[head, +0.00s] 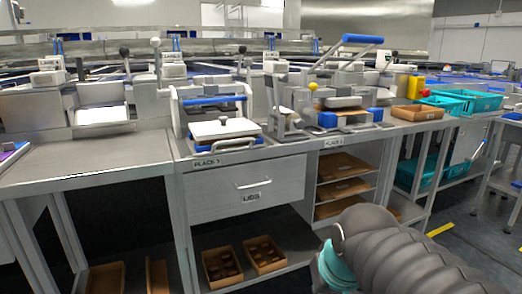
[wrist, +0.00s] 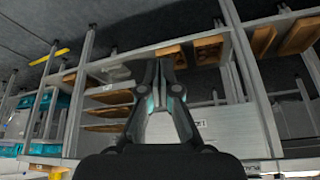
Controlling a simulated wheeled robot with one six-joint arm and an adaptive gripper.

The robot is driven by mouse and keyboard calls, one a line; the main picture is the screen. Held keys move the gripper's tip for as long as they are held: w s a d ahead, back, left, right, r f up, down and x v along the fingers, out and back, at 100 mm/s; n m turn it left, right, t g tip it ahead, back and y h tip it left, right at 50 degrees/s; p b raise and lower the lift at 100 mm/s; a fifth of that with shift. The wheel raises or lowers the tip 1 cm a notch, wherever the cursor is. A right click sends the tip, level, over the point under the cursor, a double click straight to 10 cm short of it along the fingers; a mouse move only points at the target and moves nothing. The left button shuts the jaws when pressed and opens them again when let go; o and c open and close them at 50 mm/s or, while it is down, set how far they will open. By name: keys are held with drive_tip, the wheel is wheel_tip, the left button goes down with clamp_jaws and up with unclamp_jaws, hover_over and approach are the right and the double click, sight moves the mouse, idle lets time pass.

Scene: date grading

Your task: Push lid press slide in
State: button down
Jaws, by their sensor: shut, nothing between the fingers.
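In the head view a press (head: 212,103) with a blue bar stands on the bench at the label PLACE 3. The plate sticks out toward the bench edge. I cannot tell for certain which part is the lid press slide. My gripper (wrist: 158,80) shows in the wrist view, shut and empty, with shelves and a drawer front behind it. It is apart from the press. In the head view my arm fills the lower right.
A second press (head: 345,105) with a yellow knob and a blue-handled lever stands to the right. Below PLACE 3 is a drawer (head: 248,188) marked LIDS. Teal crates (head: 470,101) and a brown tray (head: 417,112) stand further right. The left bench top (head: 85,160) is mostly clear.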

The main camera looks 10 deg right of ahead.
drive_tip(key=w+a+r+m+t+y+b, duration=0.15)
drive_tip(key=w+r+m+b, duration=0.45)
drive_tip(key=w+r, duration=1)
drive_tip(key=w+r+m+t+p, duration=0.1)
drive_tip(key=w+r+m+t, duration=0.1)
drive_tip(key=w+r+m, duration=0.25)
drive_tip(key=m+y, duration=0.1)
drive_tip(key=m, duration=0.2)
approach(262, 145)
drive_tip(key=shift+m, duration=0.45)
drive_tip(key=shift+b+x, duration=0.45)
drive_tip(key=shift+x, duration=2.85)
drive_tip(key=shift+f, duration=0.1)
